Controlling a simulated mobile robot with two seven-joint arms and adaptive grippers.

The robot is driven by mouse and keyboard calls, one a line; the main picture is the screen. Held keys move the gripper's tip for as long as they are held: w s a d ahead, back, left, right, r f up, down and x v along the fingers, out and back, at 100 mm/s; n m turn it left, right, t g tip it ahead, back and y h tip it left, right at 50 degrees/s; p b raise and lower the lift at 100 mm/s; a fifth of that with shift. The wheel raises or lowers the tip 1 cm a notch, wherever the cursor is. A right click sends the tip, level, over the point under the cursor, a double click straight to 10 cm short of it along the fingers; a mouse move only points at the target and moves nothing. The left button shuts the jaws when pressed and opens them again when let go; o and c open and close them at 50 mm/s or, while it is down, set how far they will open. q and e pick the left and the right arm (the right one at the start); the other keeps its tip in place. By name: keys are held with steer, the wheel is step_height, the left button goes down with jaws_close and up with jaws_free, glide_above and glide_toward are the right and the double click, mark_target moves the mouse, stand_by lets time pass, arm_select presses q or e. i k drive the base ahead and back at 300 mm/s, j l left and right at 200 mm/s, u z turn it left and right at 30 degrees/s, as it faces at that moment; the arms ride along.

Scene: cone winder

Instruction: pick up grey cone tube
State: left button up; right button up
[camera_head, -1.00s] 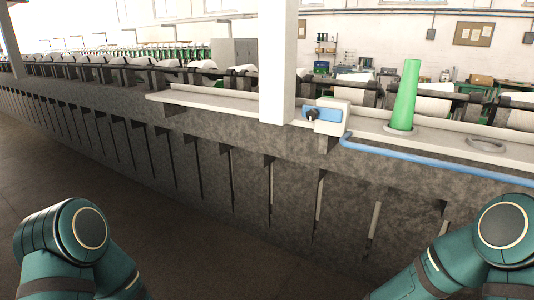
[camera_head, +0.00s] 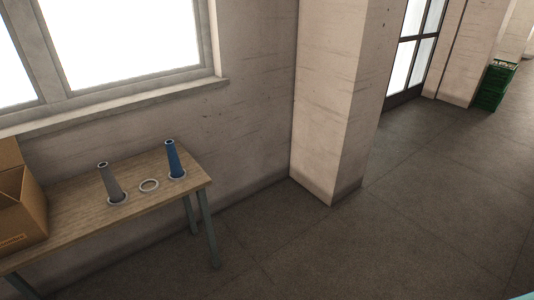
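The grey cone tube (camera_head: 111,184) stands upright on a wooden table (camera_head: 75,213) at the lower left, with a pale ring around its base. A blue cone tube (camera_head: 174,160) stands to its right near the table's right end. An empty pale ring (camera_head: 149,186) lies between the two tubes. Neither of my grippers is in view. Only a small teal bit of my own body shows at the bottom right corner.
An open cardboard box (camera_head: 20,210) sits on the table's left end. The table stands below a window against the wall. A pillar (camera_head: 330,100) juts out right of it. Green crates (camera_head: 495,86) stand far right. The floor in front is clear.

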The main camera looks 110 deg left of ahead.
mark_target(116, 195)
steer(key=u, duration=4.85)
steer(key=i+l+u, duration=0.1)
steer(key=i+u, duration=0.15)
steer(key=i, duration=0.25)
steer(key=i+l+u, duration=0.25)
steer(key=i, duration=0.25)
steer(key=i+l+u, duration=0.25)
steer(key=i, duration=0.25)
steer(key=i+l+u, duration=0.3)
steer(key=i, duration=0.15)
